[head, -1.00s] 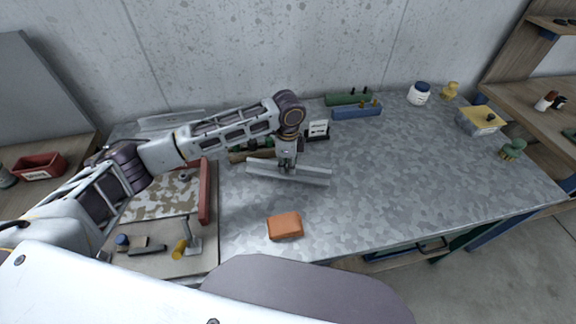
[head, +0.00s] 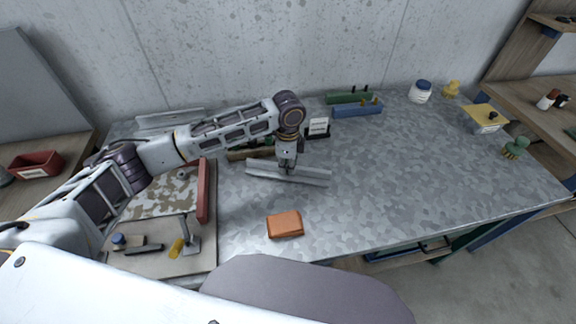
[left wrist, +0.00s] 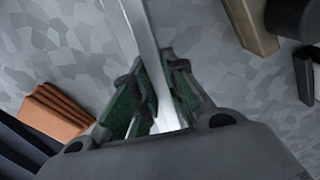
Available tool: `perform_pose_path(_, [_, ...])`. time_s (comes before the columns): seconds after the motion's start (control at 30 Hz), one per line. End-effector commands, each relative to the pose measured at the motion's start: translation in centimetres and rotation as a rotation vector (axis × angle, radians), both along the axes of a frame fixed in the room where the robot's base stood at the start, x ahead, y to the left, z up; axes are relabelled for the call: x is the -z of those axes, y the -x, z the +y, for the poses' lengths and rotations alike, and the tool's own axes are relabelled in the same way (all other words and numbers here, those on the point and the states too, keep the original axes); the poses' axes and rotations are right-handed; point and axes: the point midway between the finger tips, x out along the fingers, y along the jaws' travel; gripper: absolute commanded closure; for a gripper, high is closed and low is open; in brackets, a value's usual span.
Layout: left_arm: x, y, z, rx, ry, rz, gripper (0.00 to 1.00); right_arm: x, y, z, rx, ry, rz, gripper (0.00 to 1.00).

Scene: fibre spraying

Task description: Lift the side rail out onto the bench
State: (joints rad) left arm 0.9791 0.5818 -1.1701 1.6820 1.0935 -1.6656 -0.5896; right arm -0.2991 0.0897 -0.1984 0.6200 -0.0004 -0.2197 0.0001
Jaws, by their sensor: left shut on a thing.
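A long light-grey side rail (head: 312,176) lies level over the middle of the grey bench (head: 400,200), right of the red-edged tray. My left gripper (head: 287,170) points down and is shut on the rail near its middle. In the left wrist view the rail (left wrist: 148,40) runs up between the green-padded fingers of my left gripper (left wrist: 158,100). I cannot tell whether the rail touches the bench. My right gripper is not in view.
An orange-brown block (head: 285,224) lies in front of the rail. A tray with a red side (head: 203,190) stands at left. Behind are a small sign (head: 318,127), a green holder (head: 348,97) and a blue holder (head: 357,110). The bench's right half is mostly clear.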

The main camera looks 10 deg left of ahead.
Motion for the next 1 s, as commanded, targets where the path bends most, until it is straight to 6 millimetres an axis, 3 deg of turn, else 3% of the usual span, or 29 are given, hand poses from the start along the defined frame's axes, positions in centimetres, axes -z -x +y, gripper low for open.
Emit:
perform_pose_path(0.37, [0.4, 0.0, 0.0, 0.0, 0.001, 0.0, 1.0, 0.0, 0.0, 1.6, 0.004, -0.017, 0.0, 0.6])
perform_pose_path(0.87, [1.0, 0.0, 0.0, 0.0, 0.001, -0.001, 1.0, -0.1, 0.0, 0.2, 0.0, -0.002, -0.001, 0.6])
perform_pose_path(0.9, [1.0, 0.0, 0.0, 0.001, 0.001, -0.001, 0.82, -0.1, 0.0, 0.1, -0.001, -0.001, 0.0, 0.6])
perform_pose_path(1.0, [1.0, 0.0, 0.0, 0.0, 0.001, -0.001, 0.69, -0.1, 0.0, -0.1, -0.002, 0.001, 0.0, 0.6])
